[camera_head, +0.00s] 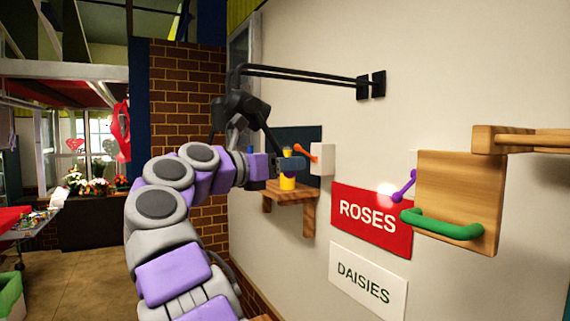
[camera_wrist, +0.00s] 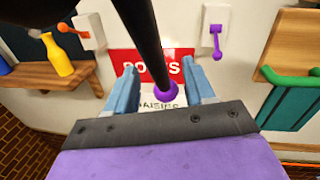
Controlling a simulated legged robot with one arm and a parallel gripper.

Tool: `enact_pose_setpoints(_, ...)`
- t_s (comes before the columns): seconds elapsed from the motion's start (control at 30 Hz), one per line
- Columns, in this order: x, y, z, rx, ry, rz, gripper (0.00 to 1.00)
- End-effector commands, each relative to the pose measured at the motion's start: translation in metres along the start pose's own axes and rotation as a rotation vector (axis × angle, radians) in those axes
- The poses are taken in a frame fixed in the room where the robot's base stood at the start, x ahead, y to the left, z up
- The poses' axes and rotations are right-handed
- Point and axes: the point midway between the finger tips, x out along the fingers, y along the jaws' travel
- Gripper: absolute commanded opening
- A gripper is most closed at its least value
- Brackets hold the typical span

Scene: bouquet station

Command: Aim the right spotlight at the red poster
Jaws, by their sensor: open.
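The black spotlight assembly (camera_head: 240,108) hangs from two arms fixed to the wall; I cannot tell its lamps apart. In the wrist view a black rod (camera_wrist: 143,40) ends in a purple knob (camera_wrist: 166,93), which lies between my gripper's spread blue fingers. My gripper (camera_wrist: 160,75) is open; contact with the knob is not clear. In the head view my gripper (camera_head: 293,163) is in front of the wall, left of the red poster (camera_head: 371,220) reading ROSES. The poster also shows in the wrist view (camera_wrist: 124,62), partly hidden. A bright light spot (camera_head: 387,191) lies at the poster's upper right edge.
A white DAISIES poster (camera_head: 368,282) hangs below. A purple switch lever (camera_head: 404,186) and an orange lever (camera_head: 305,152) are on the wall. A wooden shelf (camera_head: 292,193) holds a yellow bottle (camera_head: 288,170). A wooden panel with green handle (camera_head: 441,223) projects right.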

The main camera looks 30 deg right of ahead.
Motion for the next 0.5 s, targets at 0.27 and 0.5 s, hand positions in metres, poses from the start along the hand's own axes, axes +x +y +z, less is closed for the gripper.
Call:
enact_pose_setpoints(0.27,0.0098,-0.0001,-0.0018,-0.002,0.005,0.000,0.53)
enact_pose_setpoints(0.5,0.0026,0.0012,-0.0007,-0.002,-0.001,0.001,0.37)
